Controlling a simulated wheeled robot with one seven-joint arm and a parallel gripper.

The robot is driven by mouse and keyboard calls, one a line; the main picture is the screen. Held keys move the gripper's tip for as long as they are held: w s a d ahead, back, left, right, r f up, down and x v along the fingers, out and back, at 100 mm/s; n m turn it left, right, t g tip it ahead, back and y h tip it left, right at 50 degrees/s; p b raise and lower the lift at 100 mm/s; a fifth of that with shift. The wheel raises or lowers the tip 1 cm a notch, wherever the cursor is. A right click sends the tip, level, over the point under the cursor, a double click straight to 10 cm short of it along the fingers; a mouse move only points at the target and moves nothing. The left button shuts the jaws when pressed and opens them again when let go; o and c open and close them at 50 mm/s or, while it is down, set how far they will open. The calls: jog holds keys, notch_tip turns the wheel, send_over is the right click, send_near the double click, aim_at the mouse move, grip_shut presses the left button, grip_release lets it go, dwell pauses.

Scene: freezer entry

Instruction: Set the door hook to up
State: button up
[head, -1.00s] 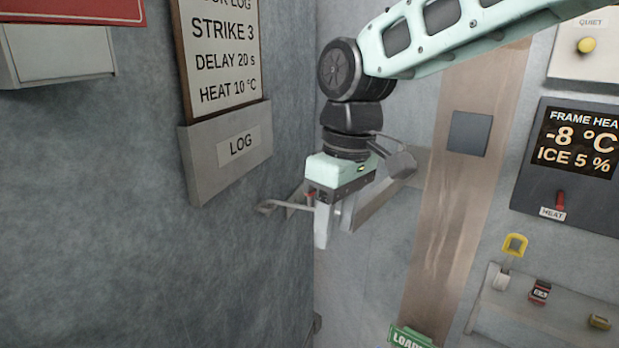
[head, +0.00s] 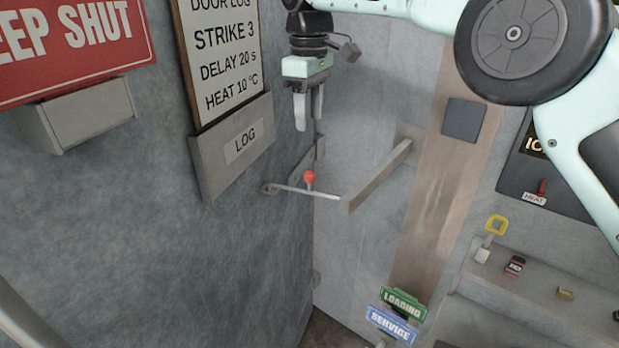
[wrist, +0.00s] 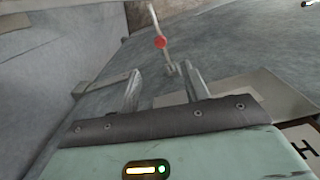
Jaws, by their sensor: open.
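The door hook (head: 322,194) is a thin grey metal rod with a red knob (head: 310,177) standing on it. In the head view it runs almost level from a mount on the grey door at left to the end of a grey bracket arm (head: 378,177) at right. The hook also shows in the wrist view (wrist: 153,22), beyond the fingers. My gripper (head: 308,125) is open and empty, fingers pointing down, above the hook and apart from it. In the wrist view my gripper's two fingers (wrist: 162,88) are spread, with nothing between them.
A LOG box (head: 240,150) and a door log sign (head: 225,55) are on the door, left of my gripper. A KEEP SHUT sign (head: 75,45) is farther left. A shelf (head: 520,283) with small items is at lower right. Below the hook is clear.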

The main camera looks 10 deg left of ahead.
aim_at(309, 182)
notch_tip(309, 182, down, 17)
jog(key=p, duration=0.5)
jog(key=shift+r+p, duration=0.15)
jog(key=shift+p, duration=0.25)
grip_shut()
